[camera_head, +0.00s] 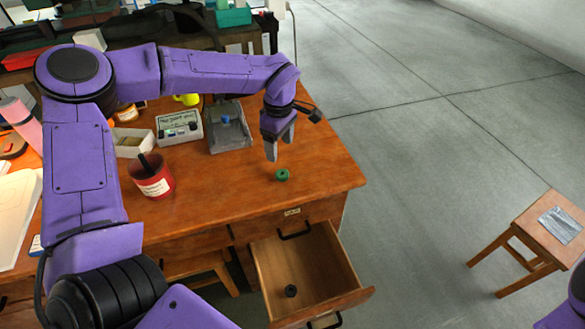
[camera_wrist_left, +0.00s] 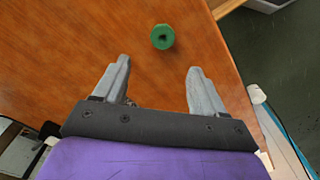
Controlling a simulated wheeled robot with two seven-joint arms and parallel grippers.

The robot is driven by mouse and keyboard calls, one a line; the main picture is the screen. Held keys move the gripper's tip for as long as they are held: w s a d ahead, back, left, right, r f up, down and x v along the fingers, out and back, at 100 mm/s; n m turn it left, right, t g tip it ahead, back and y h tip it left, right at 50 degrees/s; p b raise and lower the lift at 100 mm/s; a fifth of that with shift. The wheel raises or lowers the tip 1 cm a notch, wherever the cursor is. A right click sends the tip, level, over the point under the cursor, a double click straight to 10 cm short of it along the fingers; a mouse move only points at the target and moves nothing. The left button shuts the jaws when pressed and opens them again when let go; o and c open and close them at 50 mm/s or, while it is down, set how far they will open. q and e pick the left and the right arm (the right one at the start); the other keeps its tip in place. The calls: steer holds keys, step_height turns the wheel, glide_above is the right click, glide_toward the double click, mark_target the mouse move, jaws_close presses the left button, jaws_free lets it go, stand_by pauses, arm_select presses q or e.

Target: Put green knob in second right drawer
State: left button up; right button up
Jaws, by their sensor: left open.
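The green knob (camera_head: 281,175) sits on the wooden desk (camera_head: 240,194) near its front right edge. It also shows in the left wrist view (camera_wrist_left: 162,37), beyond and between the fingertips, with a dark hole in its middle. My left gripper (camera_head: 279,146) points down at the desk just behind the knob, open and empty; its two fingers also show in the left wrist view (camera_wrist_left: 160,80). The second right drawer (camera_head: 340,300) is pulled open below a closed top drawer (camera_head: 291,212). A small black knob (camera_head: 290,291) lies inside it. My right gripper is not in view.
A red tin (camera_head: 154,178) stands left of the knob. A control box (camera_head: 180,131) and a grey device (camera_head: 228,130) stand further back on the desk. A stool (camera_head: 540,232) with a grey item stands on the floor at right.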

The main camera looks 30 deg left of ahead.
arm_select(q)
glide_above(282, 176)
steer(key=f, duration=0.3)
steer(key=a+f, duration=0.1)
steer(key=shift+w+f, duration=0.15)
steer(key=shift+w, duration=0.25)
step_height(282, 176, down, 6)
steer(key=shift+w+d+r+p, duration=0.1)
steer(key=shift+r+p, duration=0.15)
steer(key=shift+p, duration=0.3)
steer(key=c, duration=1.2)
